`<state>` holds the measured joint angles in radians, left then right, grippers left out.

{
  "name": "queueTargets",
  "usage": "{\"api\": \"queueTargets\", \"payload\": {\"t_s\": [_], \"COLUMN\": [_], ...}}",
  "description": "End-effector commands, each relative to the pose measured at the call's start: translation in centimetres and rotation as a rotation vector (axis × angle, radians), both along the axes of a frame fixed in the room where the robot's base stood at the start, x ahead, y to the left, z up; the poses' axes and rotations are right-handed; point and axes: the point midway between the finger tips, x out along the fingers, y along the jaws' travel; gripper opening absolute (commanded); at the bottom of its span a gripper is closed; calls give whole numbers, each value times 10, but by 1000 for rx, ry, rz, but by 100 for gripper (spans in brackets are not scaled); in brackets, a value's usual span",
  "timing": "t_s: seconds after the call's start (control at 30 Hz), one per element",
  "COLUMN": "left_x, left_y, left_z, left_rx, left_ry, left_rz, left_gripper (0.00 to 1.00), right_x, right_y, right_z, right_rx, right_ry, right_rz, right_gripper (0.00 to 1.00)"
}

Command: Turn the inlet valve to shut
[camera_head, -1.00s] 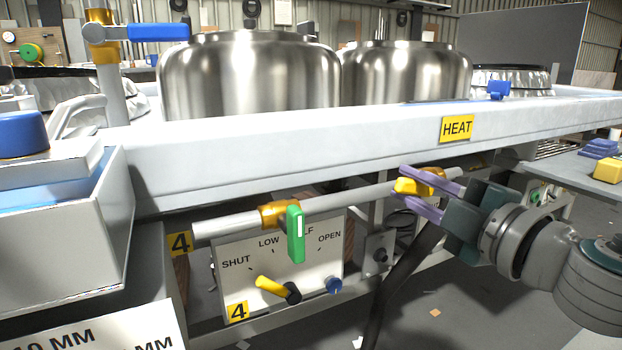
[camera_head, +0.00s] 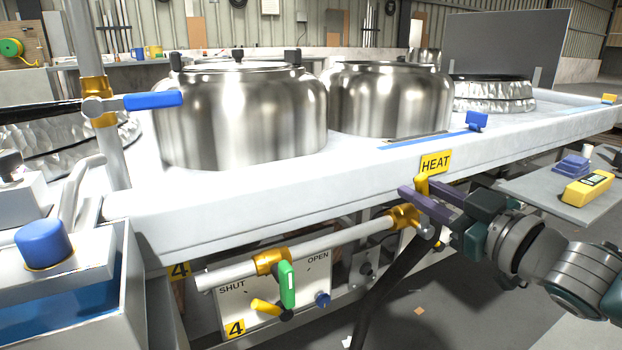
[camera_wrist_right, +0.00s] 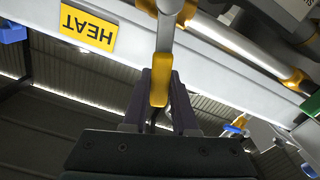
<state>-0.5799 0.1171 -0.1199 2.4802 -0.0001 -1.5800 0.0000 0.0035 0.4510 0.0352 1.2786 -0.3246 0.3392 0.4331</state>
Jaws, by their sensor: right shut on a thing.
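A brass valve (camera_head: 403,217) sits on the grey pipe below the tank table's front edge. Its yellow lever (camera_head: 422,186) stands roughly upright, just below the yellow HEAT label. My right gripper (camera_head: 425,196) has its purple fingers shut on this lever. In the right wrist view the lever's yellow end (camera_wrist_right: 159,86) lies between the two fingers (camera_wrist_right: 162,92). Further left on the same pipe is another brass valve with a green lever (camera_head: 287,284) hanging down in front of a panel (camera_head: 238,309) marked SHUT and OPEN. My left gripper is not in view.
The HEAT label (camera_head: 435,163) is close above the right gripper. Steel pots (camera_head: 240,118) stand on the white table (camera_head: 220,215). A blue-handled valve (camera_head: 153,100) is on an upright pipe at left. A side table (camera_head: 545,196) holds a yellow block (camera_head: 587,188) at right.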

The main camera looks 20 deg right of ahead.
Motion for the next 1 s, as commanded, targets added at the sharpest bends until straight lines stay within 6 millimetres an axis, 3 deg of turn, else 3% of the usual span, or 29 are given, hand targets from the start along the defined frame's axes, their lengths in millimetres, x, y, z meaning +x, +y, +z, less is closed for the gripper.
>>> {"api": "queueTargets", "payload": {"t_s": [0.4,1.0], "left_x": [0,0], "left_y": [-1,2], "left_z": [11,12], "left_rx": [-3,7], "left_ry": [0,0], "left_rz": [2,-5], "left_gripper": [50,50], "right_x": [2,2], "right_y": [-21,-27], "right_z": [6,5], "right_rx": [267,346], "right_ry": [18,25], "right_rz": [1,0], "right_gripper": [0,0]}}
